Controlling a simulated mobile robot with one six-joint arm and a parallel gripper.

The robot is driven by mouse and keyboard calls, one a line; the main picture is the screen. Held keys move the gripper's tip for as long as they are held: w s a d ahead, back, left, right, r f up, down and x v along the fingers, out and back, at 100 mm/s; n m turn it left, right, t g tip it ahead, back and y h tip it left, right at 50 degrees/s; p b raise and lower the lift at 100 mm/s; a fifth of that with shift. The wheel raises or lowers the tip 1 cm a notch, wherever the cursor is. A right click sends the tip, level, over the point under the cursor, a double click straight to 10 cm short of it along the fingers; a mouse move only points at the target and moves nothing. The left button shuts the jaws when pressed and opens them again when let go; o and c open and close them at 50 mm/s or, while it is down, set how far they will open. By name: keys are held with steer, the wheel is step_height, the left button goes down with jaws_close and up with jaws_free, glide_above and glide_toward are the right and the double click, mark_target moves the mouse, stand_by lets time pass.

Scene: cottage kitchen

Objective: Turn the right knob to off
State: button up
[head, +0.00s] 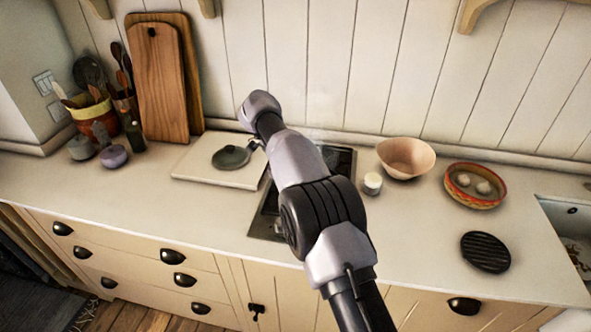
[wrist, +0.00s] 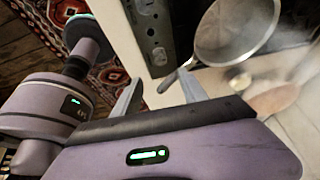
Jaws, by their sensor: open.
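In the wrist view the dark cooktop (wrist: 146,35) has two round knobs along its front strip. The right knob (wrist: 158,56) is the lower one in that picture, and the other knob (wrist: 146,8) is near the top edge. My gripper (wrist: 160,80) is open and empty, its two pale fingers spread below the right knob, apart from it as far as I can tell. A grey pan (wrist: 235,28) is on the cooktop, its handle reaching toward the fingers. In the head view my arm hides the knobs, the pan and my fingers; only parts of the cooktop (head: 341,160) show.
Pale haze drifts near the pan. A small white jar (head: 372,183), pink bowl (head: 405,155), patterned dish (head: 476,200) and black trivet (head: 486,252) stand right of the cooktop. A white board (head: 195,170) with a dark lid (head: 231,157) lies left. The front counter is clear.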

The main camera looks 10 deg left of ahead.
steer(key=p+v, duration=0.2)
steer(key=v, duration=0.2)
